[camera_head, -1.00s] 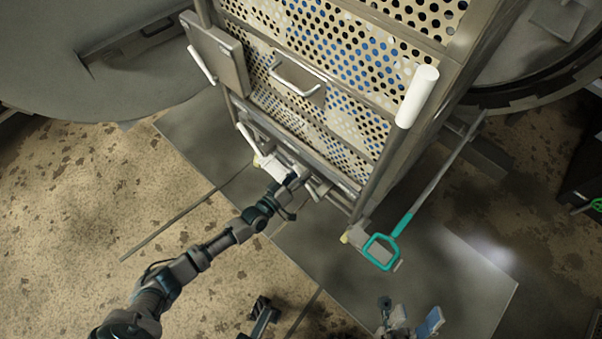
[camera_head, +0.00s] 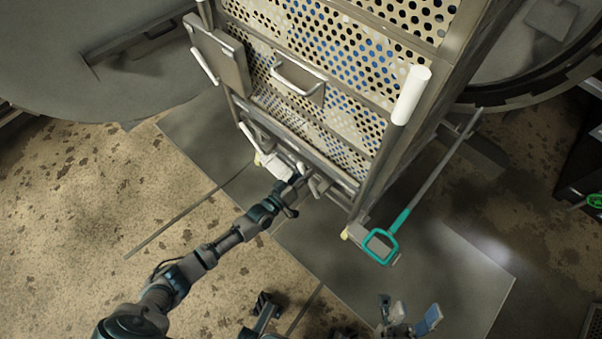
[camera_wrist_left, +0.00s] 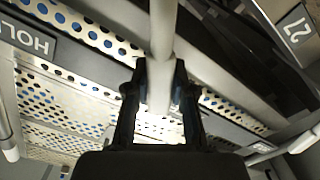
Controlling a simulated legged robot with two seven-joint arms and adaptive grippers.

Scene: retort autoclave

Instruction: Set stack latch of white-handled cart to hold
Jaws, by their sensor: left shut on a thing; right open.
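The white-handled cart, a tall metal frame with perforated panels, fills the upper middle of the head view; its white handle (camera_head: 411,95) stands at the right corner. My left gripper (camera_head: 299,182) is at the cart's low front edge. In the left wrist view, my left gripper (camera_wrist_left: 160,85) is shut on a light grey bar, the latch lever (camera_wrist_left: 162,40). A dark label reading "HOL" (camera_wrist_left: 30,38), cut off by the frame edge, is to the left of the lever. My right gripper (camera_head: 408,318) is open and empty at the bottom of the head view, away from the cart.
A pole with a teal loop handle (camera_head: 382,246) slants beside the cart's right front corner. Large round autoclave parts (camera_head: 80,60) lie behind on both sides. A plate marked 27 (camera_wrist_left: 295,28) shows in the wrist view. The floor in front is mostly clear.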

